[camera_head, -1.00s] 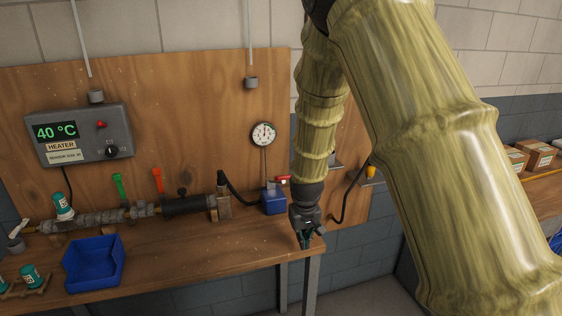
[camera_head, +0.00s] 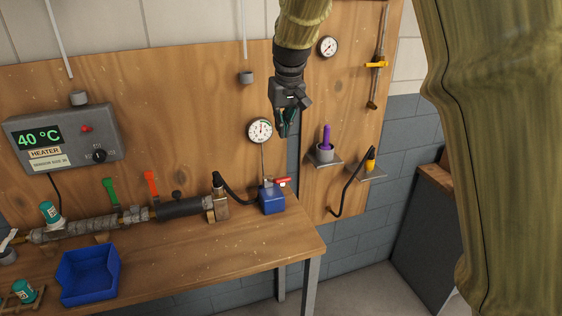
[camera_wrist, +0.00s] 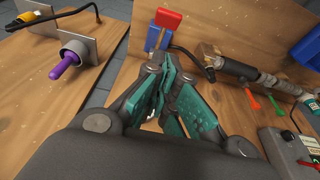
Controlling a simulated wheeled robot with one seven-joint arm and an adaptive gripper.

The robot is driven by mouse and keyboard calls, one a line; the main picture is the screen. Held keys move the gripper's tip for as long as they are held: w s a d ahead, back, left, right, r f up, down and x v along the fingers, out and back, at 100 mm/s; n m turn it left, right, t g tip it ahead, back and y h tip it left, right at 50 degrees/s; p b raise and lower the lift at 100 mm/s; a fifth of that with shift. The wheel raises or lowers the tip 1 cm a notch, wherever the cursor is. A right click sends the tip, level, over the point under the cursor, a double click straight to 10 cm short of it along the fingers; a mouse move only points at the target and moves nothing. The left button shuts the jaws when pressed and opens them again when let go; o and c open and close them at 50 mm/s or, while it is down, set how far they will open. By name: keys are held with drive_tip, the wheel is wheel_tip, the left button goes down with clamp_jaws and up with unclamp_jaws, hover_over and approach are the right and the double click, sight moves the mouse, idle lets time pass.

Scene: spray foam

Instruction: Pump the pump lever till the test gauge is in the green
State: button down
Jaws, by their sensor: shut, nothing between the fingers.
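The pump is a small blue box (camera_head: 272,199) near the right end of the bench, with a red lever (camera_head: 282,181) on top pointing right. In the wrist view the red lever (camera_wrist: 167,19) shows beyond my fingertips, over the blue box (camera_wrist: 157,40). The round white test gauge (camera_head: 260,130) stands on a thin stem above the pump; its needle is too small to read. My gripper (camera_head: 284,132) is shut and empty, just right of the gauge and above the lever, clear of it. Its teal fingers (camera_wrist: 172,78) meet in the wrist view.
A shelf with a purple-handled tool (camera_head: 326,140) and a yellow nozzle (camera_head: 370,160) are right of my gripper.

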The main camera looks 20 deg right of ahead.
drive_tip(key=p, duration=0.5)
hover_over(282, 178)
drive_tip(key=w, duration=0.1)
wheel_tip(282, 178, down, 12)
drive_tip(key=shift+w+d, duration=0.1)
drive_tip(key=shift+s+f, duration=0.2)
drive_tip(key=shift+f, duration=0.35)
